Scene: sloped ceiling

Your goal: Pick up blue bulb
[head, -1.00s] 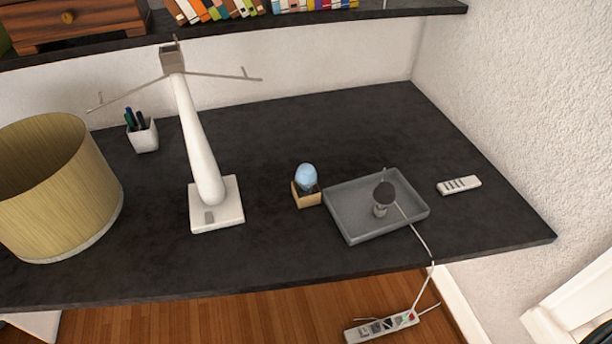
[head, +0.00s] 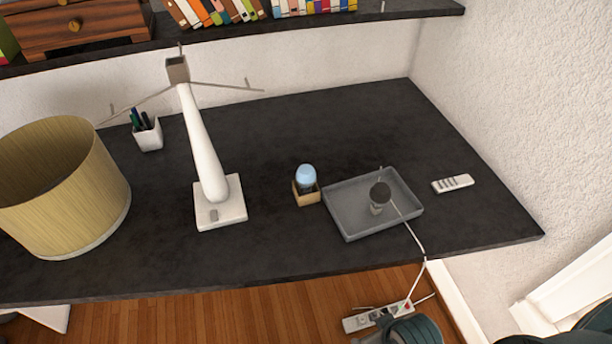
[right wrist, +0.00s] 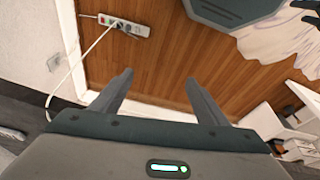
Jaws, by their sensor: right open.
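The blue bulb (head: 306,175) stands upright in a small tan box (head: 306,195) on the dark desk, left of the grey tray, in the head view. My right gripper (right wrist: 158,82) shows in the right wrist view with its two fingers apart and nothing between them. It faces the wooden floor, away from the bulb. Part of my right arm (head: 412,330) shows at the bottom of the head view, below the desk's front edge. My left gripper is not in view.
A grey tray (head: 347,226) with a dark-headed bulb-like item (head: 379,196) and a cable sits right of the box. A white lamp base (head: 220,212), lampshade (head: 60,190), pen cup (head: 148,136) and remote (head: 453,183) share the desk (head: 270,125). A power strip (head: 365,319) lies on the floor.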

